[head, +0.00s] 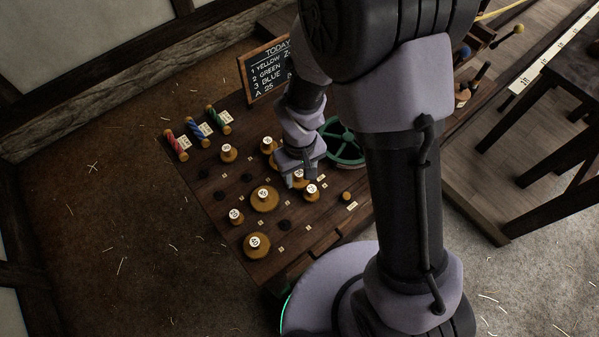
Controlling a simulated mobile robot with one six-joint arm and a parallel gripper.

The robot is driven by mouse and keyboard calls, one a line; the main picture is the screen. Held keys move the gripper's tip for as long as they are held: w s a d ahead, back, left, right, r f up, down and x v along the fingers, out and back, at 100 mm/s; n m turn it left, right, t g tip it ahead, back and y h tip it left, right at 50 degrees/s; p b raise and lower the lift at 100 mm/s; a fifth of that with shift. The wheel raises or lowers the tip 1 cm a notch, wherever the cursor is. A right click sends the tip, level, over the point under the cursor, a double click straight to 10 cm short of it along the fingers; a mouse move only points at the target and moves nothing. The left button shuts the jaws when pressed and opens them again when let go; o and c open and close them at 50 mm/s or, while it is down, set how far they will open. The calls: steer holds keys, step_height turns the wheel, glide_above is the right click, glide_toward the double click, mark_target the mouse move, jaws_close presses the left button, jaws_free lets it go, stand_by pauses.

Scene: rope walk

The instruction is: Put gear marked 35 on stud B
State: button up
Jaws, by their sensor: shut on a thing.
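My gripper (298,178) points down over the dark wooden board (213,175) and is shut on a gear with a round white label (299,174). Its number is too small to read, and my jaws hide part of it. I cannot tell whether it touches the board. Other wooden gears with white number labels stand around it: a large one (264,202) to the left, a small one (311,197) just right, one behind (267,149), and several more. Dark bare spots and small pale tags lie between them. The tag letters are unreadable, so I cannot tell which is stud B.
A green spoked wheel (342,142) lies right behind my gripper. A chalkboard (264,70) stands at the back. Red, blue and green striped rolls (198,130) lie at the back left. A small wooden knob (346,196) is at the right. My arm hides the board's right part.

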steer(key=shift+f, duration=0.2)
steer(key=shift+f+b, duration=0.3)
steer(key=shift+b, duration=0.15)
steer(key=o, duration=1.2)
steer(key=shift+o, duration=0.2)
step_height(320, 180, up, 8)
steer(key=p, duration=0.6)
steer(key=shift+r+p, duration=0.15)
steer(key=shift+p, duration=0.15)
